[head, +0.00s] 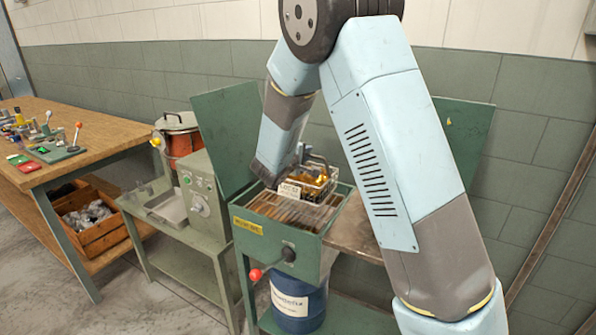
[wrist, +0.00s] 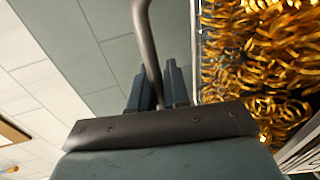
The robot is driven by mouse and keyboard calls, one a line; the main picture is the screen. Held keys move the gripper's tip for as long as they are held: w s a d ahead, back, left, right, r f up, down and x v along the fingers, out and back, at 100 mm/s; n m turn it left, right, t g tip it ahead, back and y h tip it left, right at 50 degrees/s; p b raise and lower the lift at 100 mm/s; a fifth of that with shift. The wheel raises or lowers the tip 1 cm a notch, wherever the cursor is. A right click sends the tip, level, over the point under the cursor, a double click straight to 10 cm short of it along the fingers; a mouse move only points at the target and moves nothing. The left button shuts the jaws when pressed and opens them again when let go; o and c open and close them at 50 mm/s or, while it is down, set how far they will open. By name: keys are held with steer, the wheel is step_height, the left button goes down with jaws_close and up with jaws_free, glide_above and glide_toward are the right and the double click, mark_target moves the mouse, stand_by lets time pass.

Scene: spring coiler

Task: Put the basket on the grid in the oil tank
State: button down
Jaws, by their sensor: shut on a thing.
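The basket (head: 322,184) is a wire basket with a white lot label and golden coiled pieces inside. It is over the back part of the green oil tank (head: 272,238), near the grid (head: 290,211). I cannot tell whether its bottom touches the grid. My gripper (wrist: 158,90) is shut on the basket's grey bent handle (wrist: 146,40), which passes between the fingers in the wrist view. The golden coils (wrist: 255,60) fill the right of that view. In the head view my arm partly hides the basket and the fingers.
The tank's raised green panel (head: 226,125) stands behind it at left. A red-knobbed lever (head: 256,274) sticks out in front. A blue drum (head: 297,303) stands below. A grey control box (head: 205,195) and a lidded red pot (head: 180,140) are on the left stand, beside a wooden workbench (head: 100,130).

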steer(key=shift+w+a+f, duration=0.3)
steer(key=shift+w+f, duration=0.3)
steer(key=shift+f, duration=0.2)
steer(key=shift+w+a+f, duration=0.3)
steer(key=shift+w+f, duration=0.3)
steer(key=shift+f, duration=0.2)
steer(key=shift+w+a+f, duration=0.3)
steer(key=shift+w+f, duration=0.3)
steer(key=shift+f, duration=1.65)
steer(key=c, duration=1.1)
jaws_free()
